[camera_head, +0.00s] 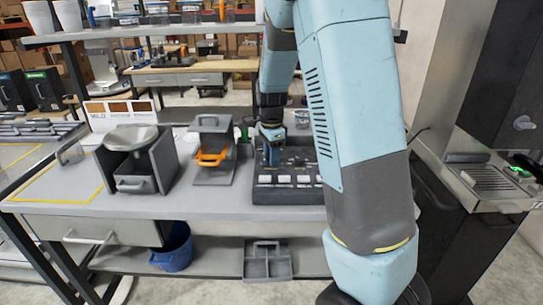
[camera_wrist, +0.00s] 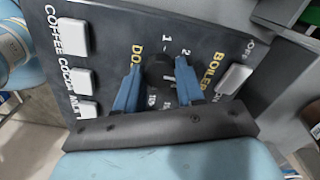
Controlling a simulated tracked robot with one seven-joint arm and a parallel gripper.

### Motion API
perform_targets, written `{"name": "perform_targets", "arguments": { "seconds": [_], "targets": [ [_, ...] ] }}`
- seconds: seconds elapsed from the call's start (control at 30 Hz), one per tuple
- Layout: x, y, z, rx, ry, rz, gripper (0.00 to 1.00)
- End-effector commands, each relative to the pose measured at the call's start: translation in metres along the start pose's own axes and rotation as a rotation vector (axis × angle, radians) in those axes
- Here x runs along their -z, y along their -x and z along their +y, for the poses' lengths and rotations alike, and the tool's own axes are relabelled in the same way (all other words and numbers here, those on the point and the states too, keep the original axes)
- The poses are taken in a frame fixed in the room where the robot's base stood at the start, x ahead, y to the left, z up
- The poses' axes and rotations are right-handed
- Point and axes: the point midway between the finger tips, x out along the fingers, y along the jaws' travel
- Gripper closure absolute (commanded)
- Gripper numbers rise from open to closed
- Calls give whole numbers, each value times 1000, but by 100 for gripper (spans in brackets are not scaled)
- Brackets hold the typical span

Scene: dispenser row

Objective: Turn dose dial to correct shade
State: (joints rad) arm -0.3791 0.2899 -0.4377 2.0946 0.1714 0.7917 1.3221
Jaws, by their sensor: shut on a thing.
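The dose dial (camera_wrist: 157,69) is a round black knob on the dark control panel (camera_wrist: 105,25), with numbers around it and a yellow "DO…" label partly covered. My gripper (camera_wrist: 159,84) has one blue finger on each side of the dial and is shut on it. In the head view my gripper (camera_head: 272,157) reaches down onto the panel box (camera_head: 289,196), and the dial is hidden there. The dial's exact setting cannot be read. A shade card (camera_head: 118,111) marked "MILD" shows several brown patches at the left back of the bench.
A grey bin with a round metal pan (camera_head: 131,137) stands on the bench at left. A grey stand with an orange handle (camera_head: 211,157) is left of the panel. A coffee machine (camera_head: 490,182) stands right.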

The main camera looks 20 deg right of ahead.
Motion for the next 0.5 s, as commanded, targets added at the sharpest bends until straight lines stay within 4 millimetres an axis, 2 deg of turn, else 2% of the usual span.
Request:
{"name": "perform_targets", "arguments": {
  "seconds": [0.27, 0.5],
  "targets": [
    [1, 1, -1, 3, 94, 1, 93],
    [2, 1, -1, 4, 280, 1, 93]
  ]
}}
